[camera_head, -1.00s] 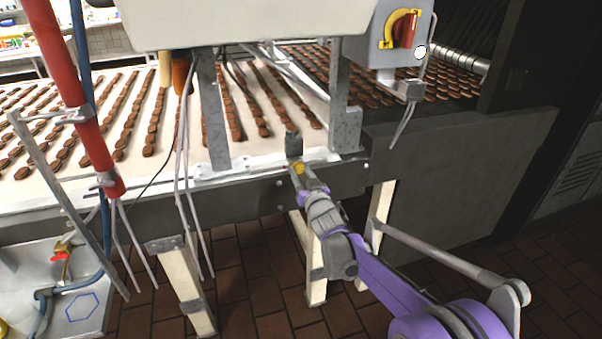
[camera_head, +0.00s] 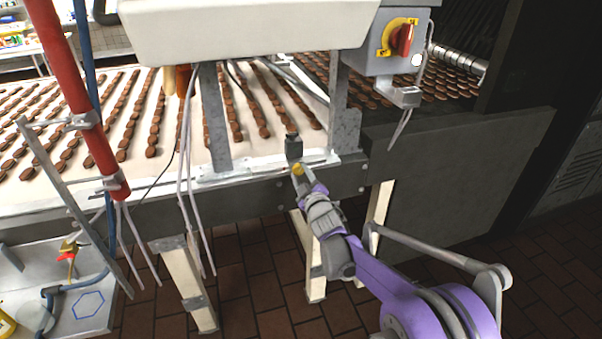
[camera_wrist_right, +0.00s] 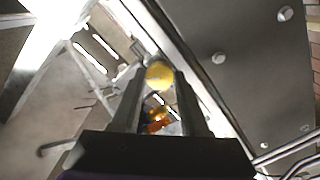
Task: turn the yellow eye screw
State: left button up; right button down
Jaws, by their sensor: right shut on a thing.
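The yellow eye screw (camera_head: 298,169) is a small yellow piece at the front edge of the conveyor, just below a dark block on the rail. My right gripper (camera_head: 301,176) reaches up to it from the lower right and is shut on it. In the right wrist view the round yellow head of the eye screw (camera_wrist_right: 159,75) sits between the two dark fingertips of my right gripper (camera_wrist_right: 160,84). The fingers hide part of it. My left gripper is in neither view.
The conveyor (camera_head: 100,190) carries rows of brown biscuits. A grey switch box (camera_head: 375,62) with a red knob hangs at the upper right. A red pole (camera_head: 88,125) with hoses stands at the left. The brick floor (camera_head: 262,290) below is clear in the middle.

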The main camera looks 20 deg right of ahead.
jog(key=n+p, duration=0.1)
jog(key=n, duration=0.2)
jog(key=shift+n, duration=0.3)
jog(key=shift+n+p, duration=0.35)
jog(key=shift+n, duration=1.35)
jog(key=shift+c, duration=2.1)
grip_release()
jog(key=s, duration=1.1)
jog(key=shift+d, duration=0.2)
